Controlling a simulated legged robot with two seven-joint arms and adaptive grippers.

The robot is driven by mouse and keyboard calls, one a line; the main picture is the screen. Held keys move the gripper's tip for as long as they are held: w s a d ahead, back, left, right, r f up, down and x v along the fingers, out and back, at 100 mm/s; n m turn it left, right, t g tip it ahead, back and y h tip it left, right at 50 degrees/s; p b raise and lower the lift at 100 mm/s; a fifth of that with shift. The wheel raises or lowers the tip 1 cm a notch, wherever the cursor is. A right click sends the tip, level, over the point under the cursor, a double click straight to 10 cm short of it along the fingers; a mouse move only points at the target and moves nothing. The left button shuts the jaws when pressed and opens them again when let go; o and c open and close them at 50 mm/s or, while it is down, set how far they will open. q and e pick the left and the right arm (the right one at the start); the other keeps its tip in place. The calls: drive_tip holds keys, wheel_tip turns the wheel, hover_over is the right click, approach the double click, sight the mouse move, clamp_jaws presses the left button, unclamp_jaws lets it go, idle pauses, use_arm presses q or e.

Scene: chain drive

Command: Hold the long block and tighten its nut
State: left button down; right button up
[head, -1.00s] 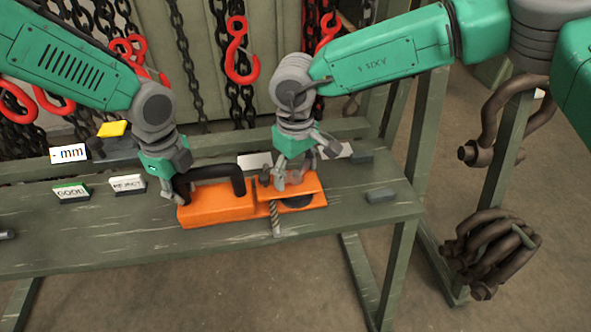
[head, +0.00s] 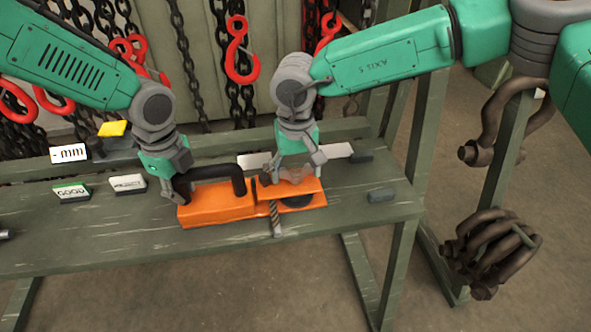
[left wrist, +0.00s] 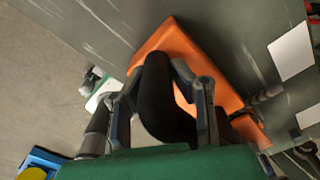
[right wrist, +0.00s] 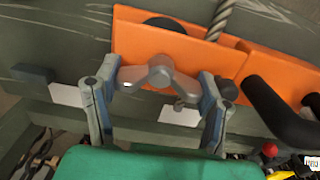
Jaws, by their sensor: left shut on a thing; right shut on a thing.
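The long orange block (head: 218,204) lies on the bench and has a black arched handle (head: 238,178). My left gripper (head: 183,190) is shut on the handle's left part; the left wrist view shows the handle (left wrist: 158,90) between its fingers. My right gripper (head: 288,177) is at the block's right part. In the right wrist view its fingers are shut on a grey wing nut (right wrist: 158,74), one finger at each wing. The nut sits at the block's edge; its thread is hidden. A twisted metal rod (head: 275,218) crosses the block's front edge.
GOOD (head: 71,192) and REJECT (head: 128,184) signs stand left of the block. A flat pale strip (head: 338,151) lies behind it, and a dark small block (head: 381,195) lies to its right. Red hooks (head: 240,60) and chains hang behind the bench.

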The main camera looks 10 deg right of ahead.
drive_tip(key=m, duration=0.4)
drive_tip(key=shift+m, duration=0.3)
drive_tip(key=m, duration=0.4)
drive_tip(key=shift+m, duration=0.3)
drive_tip(key=m, duration=0.4)
drive_tip(key=shift+r+m, duration=0.1)
drive_tip(key=shift+m, duration=0.2)
use_arm(q)
drive_tip(key=shift+d, duration=0.1)
use_arm(e)
drive_tip(key=m, duration=0.4)
drive_tip(key=shift+a, duration=0.1)
drive_tip(key=m, duration=1.8)
drive_tip(key=shift+m, duration=0.3)
